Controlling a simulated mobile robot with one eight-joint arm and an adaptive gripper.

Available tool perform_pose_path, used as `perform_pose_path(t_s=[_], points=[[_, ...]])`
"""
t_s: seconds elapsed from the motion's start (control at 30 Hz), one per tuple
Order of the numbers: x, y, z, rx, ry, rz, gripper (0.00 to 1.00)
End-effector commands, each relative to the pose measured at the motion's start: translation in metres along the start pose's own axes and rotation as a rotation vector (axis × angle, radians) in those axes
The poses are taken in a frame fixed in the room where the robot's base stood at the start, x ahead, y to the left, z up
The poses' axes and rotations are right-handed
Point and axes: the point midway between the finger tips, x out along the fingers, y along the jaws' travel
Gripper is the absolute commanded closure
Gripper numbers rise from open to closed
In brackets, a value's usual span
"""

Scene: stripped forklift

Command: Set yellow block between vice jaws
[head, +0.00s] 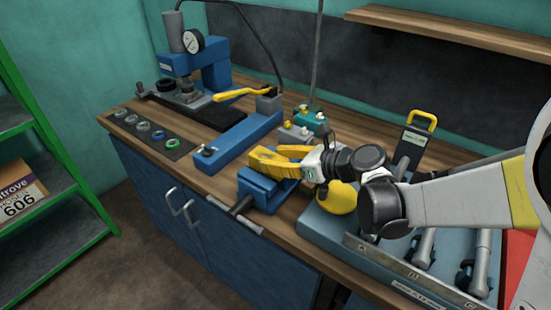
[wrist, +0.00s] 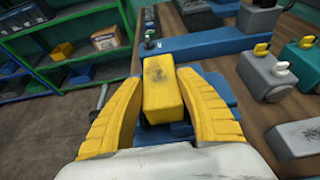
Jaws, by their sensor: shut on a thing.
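My gripper (wrist: 161,82) has yellow ribbed fingers shut on the yellow block (wrist: 162,95), which has dark smudges on its top face. The blue vice (wrist: 217,84) lies below and around the block in the wrist view. In the head view, my gripper (head: 276,160) is over the blue vice (head: 262,196) near the bench's front edge, and the block cannot be told from the yellow fingers. The fingers and block hide most of the vice jaws, so I cannot tell whether the block is between them or still above.
A blue press with a gauge (head: 193,42) stands at the back left of the wooden bench (head: 205,180). Grey and green blocks with knobs (head: 293,133) are behind the vice. A blue tray with metal cylinders (head: 335,228) and a yellow rounded thing (head: 343,198) are to the right.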

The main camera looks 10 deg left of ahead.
Motion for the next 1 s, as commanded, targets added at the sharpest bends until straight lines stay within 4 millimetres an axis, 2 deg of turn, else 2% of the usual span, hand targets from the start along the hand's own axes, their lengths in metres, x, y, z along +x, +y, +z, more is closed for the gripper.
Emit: perform_pose_path(t_s=[0.93, 0.97, 1.0], points=[[0.007, 0.000, -0.017, -0.001, 0.002, 0.000, 0.98], [0.007, 0.000, -0.018, -0.001, 0.002, 0.000, 0.54], [0.007, 0.001, -0.018, -0.001, 0.002, 0.000, 0.42]])
